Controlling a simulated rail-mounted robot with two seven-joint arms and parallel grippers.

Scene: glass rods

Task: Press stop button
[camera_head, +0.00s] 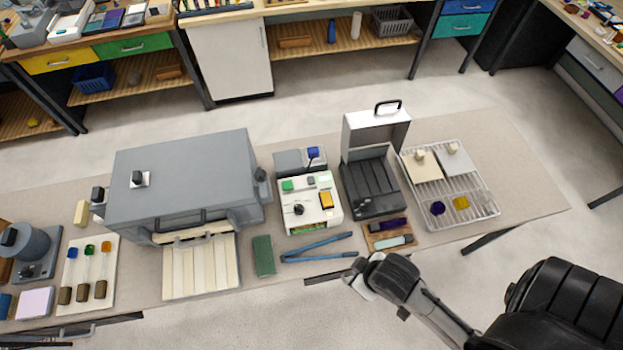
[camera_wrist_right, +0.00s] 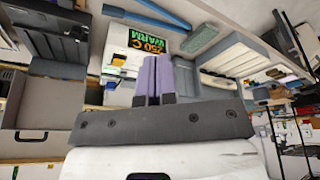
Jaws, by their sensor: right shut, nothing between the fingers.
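A white control box (camera_head: 310,216) stands near the middle of the table. Its top has a green block (camera_head: 288,186), a pale block (camera_head: 308,181), an orange block (camera_head: 326,200) and a dark knob (camera_head: 298,209). I cannot tell which part is the stop button. In the right wrist view the box's display (camera_wrist_right: 150,48) reads "250 C WARM". My right gripper (camera_head: 362,284) is in front of the table's front edge, right of and apart from the box. Its purple fingers (camera_wrist_right: 153,80) are shut together and empty in the right wrist view. My left gripper is not in view.
A large grey furnace (camera_head: 185,180) stands left of the box. Blue tongs (camera_head: 318,247) and a green pad (camera_head: 263,255) lie in front of it. An open black case (camera_head: 372,185) and a wire rack (camera_head: 465,215) stand to the right.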

